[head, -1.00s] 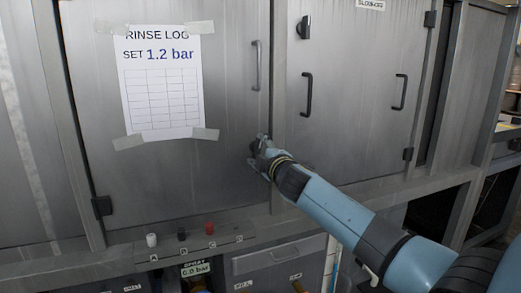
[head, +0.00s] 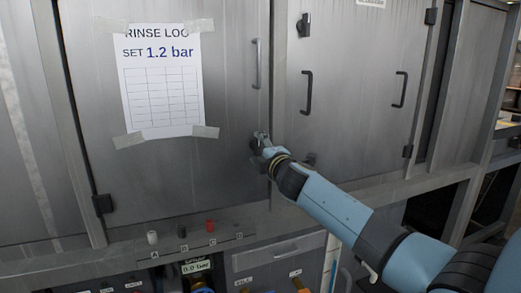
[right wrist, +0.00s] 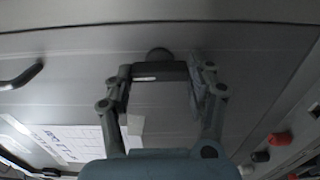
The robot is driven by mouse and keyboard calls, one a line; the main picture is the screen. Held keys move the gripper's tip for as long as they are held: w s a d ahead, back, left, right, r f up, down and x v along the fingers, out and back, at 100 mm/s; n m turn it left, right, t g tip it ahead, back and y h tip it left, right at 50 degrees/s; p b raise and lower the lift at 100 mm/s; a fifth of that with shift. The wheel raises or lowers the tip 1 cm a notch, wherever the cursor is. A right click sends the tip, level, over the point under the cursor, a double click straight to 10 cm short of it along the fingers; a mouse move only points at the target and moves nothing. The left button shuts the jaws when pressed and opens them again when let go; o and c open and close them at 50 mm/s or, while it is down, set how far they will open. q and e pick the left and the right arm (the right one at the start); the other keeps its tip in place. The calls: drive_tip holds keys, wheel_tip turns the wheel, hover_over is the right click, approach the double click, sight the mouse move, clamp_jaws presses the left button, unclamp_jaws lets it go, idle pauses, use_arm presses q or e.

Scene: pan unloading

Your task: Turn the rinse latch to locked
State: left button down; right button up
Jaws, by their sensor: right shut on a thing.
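The rinse latch (right wrist: 160,72) is a dark bar with a small white mark, on the steel door with the rinse log sheet. In the right wrist view it lies crosswise between my fingertips, with a round dark hub behind it. My right gripper (head: 261,139) is at the lower right edge of that door and is shut on the latch; it also shows in the right wrist view (right wrist: 162,77). In the head view the gripper hides most of the latch, so its exact angle is unclear. My left gripper is out of view.
The rinse log sheet (head: 162,85) reads "SET 1.2 bar". A grey handle (head: 257,64) is above my gripper. The right door has dark handles (head: 307,93) and another latch (head: 304,26).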

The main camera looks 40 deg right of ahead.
drive_tip(key=o, duration=1.2)
drive_tip(key=v, duration=1.2)
drive_tip(key=shift+f, duration=0.1)
drive_tip(key=shift+f, duration=0.1)
